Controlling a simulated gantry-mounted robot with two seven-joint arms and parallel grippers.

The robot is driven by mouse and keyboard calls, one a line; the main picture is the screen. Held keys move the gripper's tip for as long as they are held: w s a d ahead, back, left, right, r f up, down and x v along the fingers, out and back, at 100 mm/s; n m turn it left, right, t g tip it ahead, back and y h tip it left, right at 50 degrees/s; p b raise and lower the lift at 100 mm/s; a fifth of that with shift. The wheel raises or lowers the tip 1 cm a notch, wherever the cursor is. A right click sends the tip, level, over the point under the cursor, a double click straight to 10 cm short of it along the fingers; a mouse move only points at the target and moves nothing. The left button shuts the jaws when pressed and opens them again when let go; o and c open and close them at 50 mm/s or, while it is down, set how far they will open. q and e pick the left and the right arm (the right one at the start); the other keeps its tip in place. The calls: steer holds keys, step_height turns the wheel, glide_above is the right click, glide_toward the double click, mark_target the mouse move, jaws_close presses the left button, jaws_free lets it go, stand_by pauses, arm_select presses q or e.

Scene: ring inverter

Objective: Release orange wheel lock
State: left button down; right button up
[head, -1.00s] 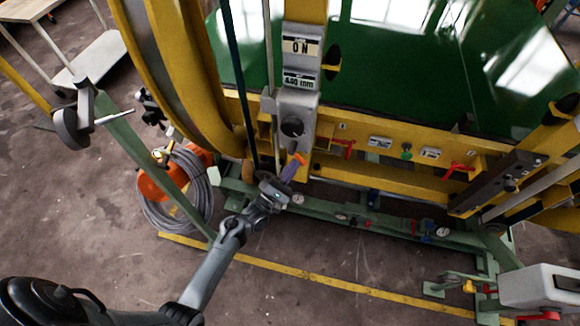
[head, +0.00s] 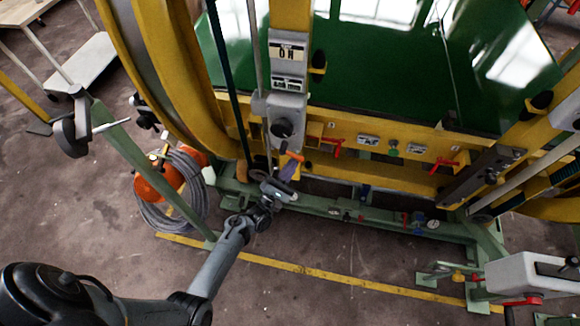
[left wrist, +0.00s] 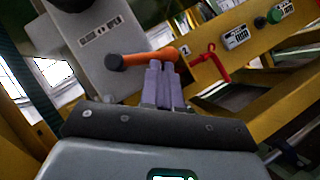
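The orange wheel lock (head: 292,155) is a short orange lever at the foot of the grey control box (head: 287,118) on the yellow frame. In the left wrist view the orange lever (left wrist: 145,57) lies across, just beyond my fingertips. My left gripper (head: 288,166) is at the lever from below. Its purple fingers (left wrist: 161,70) are side by side with almost no gap, their tips overlapping the lever. I cannot tell whether they touch it, and nothing is visibly held between them. My right gripper is not in view.
Red levers (head: 333,145) and a green knob (head: 393,149) sit along the yellow beam right of the lock. A handwheel (head: 270,184) is close by the left gripper. Open floor lies in front.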

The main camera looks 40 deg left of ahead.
arm_select(q)
steer(key=shift+f, duration=0.1)
stand_by(0.3)
steer(key=s+f+b, duration=0.2)
steer(key=s+f, duration=0.6)
steer(key=s, duration=0.1)
steer(key=shift+s+f+b, duration=0.25)
steer(key=shift+s+b, duration=0.15)
steer(key=shift+d, duration=0.1)
